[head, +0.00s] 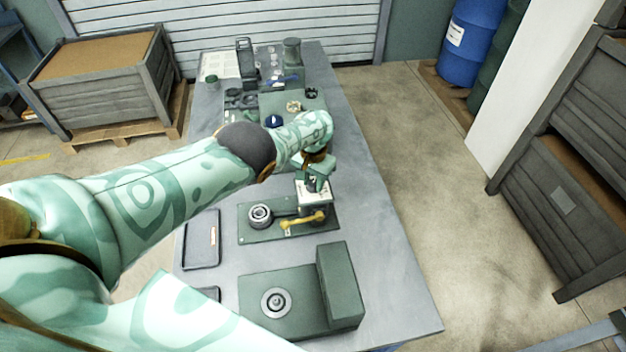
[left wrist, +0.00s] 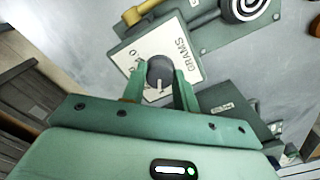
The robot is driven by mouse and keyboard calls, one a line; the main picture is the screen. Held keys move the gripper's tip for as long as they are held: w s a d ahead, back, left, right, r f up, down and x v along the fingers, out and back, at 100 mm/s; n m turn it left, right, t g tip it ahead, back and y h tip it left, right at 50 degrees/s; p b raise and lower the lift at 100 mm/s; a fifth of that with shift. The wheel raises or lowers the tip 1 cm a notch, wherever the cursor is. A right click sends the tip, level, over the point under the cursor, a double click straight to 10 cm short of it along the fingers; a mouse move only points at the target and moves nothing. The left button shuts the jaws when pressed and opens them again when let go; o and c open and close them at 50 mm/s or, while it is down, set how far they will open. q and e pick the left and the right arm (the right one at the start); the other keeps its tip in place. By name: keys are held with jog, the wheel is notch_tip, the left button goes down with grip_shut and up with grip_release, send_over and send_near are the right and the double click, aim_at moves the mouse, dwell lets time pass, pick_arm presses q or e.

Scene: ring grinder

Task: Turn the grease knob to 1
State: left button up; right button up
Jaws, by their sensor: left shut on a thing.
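The grease knob (left wrist: 160,72) is a dark grey round knob on a white dial plate (left wrist: 193,62) in the left wrist view. The plate reads GRAMS, and a few marks show along its left side, partly hidden by a finger. A white pointer line on the knob points down the picture, toward my gripper. My left gripper (left wrist: 160,84) is shut on the knob, one finger on each side. In the head view my left gripper (head: 318,174) is above the white-topped grease unit (head: 313,193), and the knob is hidden. My right gripper is not in view.
A yellow lever (head: 303,222) and a round ring fixture (head: 260,216) sit beside the unit on a green base. A green block machine (head: 340,285) stands nearer. A dark tray (head: 202,240) lies left. The table's right strip is clear.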

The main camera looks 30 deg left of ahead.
pick_arm(q)
jog(key=shift+r+n, duration=0.1)
jog(key=shift+n, duration=0.2)
jog(key=o, duration=1)
jog(key=shift+c, duration=0.2)
